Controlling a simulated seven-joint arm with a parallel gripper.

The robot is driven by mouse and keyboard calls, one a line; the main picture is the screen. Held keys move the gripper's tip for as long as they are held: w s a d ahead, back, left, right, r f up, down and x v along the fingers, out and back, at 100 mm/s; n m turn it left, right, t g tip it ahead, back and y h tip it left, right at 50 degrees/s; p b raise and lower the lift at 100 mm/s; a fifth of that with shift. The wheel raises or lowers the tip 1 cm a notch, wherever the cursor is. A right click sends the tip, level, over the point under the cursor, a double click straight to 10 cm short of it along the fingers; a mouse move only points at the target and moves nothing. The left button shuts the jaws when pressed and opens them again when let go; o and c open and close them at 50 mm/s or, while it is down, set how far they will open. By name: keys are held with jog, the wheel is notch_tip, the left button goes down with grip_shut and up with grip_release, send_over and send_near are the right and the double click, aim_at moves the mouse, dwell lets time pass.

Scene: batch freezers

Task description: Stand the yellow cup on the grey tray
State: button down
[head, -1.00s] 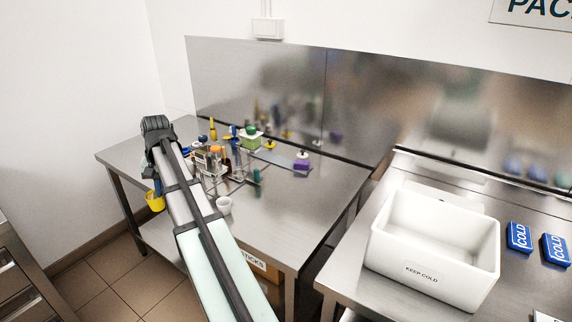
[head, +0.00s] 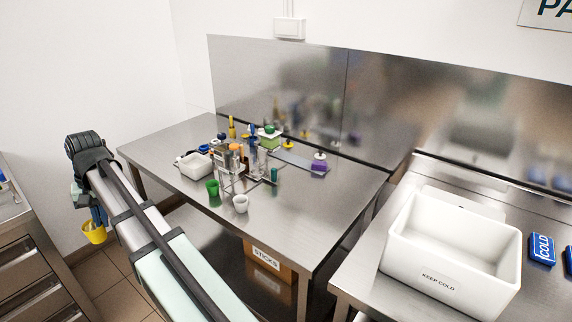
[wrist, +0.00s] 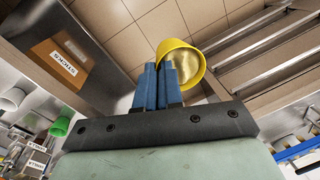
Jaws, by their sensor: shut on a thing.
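The yellow cup (head: 95,232) hangs in my gripper (head: 97,215) at the left of the head view, in the air over the floor between the steel table and the drawer unit. In the wrist view the cup (wrist: 181,66) is at the tips of the blue fingers (wrist: 157,84), its open mouth turned toward the camera. My gripper is shut on the cup, seemingly at its rim or wall.
The steel table (head: 300,215) holds a green cup (head: 212,187), a white cup (head: 240,203), a white tub (head: 194,165) and several bottles. A drawer unit (head: 25,250) stands at the left. A white box (head: 450,265) is on the right counter.

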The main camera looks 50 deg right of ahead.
jog(key=shift+a, duration=1)
jog(key=s+d+f+m, duration=0.2)
jog(key=s+d+m, duration=0.25)
jog(key=d, duration=2.05)
jog(key=s+d+f+m+t+h, duration=0.1)
jog(key=s+d+f+m, duration=0.3)
jog(key=d, duration=2.1)
jog(key=s+d+r+m, duration=0.15)
jog(key=s+d, duration=0.45)
jog(key=d, duration=1.9)
jog(key=w+d, duration=0.6)
jog(key=d, duration=0.6)
jog(key=shift+m, duration=0.3)
jog(key=f, duration=1)
jog(key=shift+s+a+f, duration=0.15)
jog(key=shift+s+f, duration=0.05)
jog(key=shift+f, duration=0.15)
jog(key=shift+f, duration=0.1)
jog(key=c, duration=1.3)
grip_release()
